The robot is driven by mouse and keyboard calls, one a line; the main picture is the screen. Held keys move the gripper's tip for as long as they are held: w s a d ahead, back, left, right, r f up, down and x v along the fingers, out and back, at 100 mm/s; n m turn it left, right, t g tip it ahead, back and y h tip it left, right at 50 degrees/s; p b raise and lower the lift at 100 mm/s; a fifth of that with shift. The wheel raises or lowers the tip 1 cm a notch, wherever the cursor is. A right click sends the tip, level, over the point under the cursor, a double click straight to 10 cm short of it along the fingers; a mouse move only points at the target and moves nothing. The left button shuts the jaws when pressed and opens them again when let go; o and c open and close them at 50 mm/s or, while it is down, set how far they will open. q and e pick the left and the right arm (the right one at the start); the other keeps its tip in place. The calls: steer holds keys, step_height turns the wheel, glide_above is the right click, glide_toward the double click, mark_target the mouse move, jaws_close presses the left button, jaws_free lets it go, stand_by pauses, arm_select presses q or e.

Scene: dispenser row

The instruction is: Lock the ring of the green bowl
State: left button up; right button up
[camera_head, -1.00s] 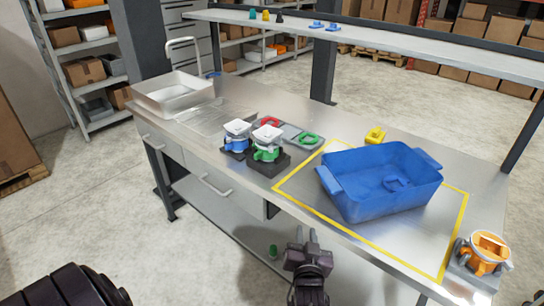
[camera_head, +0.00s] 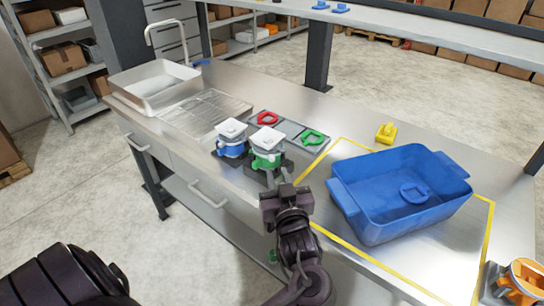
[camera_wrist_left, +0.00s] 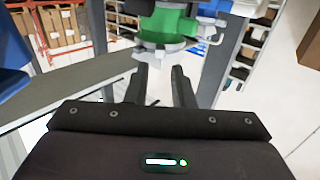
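The green bowl (camera_head: 267,155) stands upright on the bench with a white square top and a grey ring (camera_head: 268,147) around its upper part. In the left wrist view the green bowl (camera_wrist_left: 165,22) is at the top, with a grey flange below it. My left gripper (camera_head: 278,178) is just in front of the green bowl, at the bench's front edge. In the wrist view its two fingers (camera_wrist_left: 161,78) are apart with nothing between them, short of the bowl. The bowl's lower part is partly hidden by the gripper. My right gripper is not in view.
A blue bowl unit (camera_head: 231,145) stands close left of the green one. Red (camera_head: 267,118) and green (camera_head: 312,137) rings lie on grey plates behind. A blue tote (camera_head: 365,210) stands to the right, a yellow part (camera_head: 386,132) behind it, and an orange bowl (camera_head: 522,282) far right.

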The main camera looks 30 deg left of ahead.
mark_target(272, 160)
arm_select(q)
steer(key=x, duration=0.4)
steer(key=shift+w+a+p, duration=0.25)
steer(key=shift+w+p, duration=0.05)
steer(key=shift+p, duration=0.1)
steer(key=shift+w+a, duration=0.15)
steer(key=shift+a, duration=0.05)
steer(key=shift+c, duration=0.9)
jaws_close()
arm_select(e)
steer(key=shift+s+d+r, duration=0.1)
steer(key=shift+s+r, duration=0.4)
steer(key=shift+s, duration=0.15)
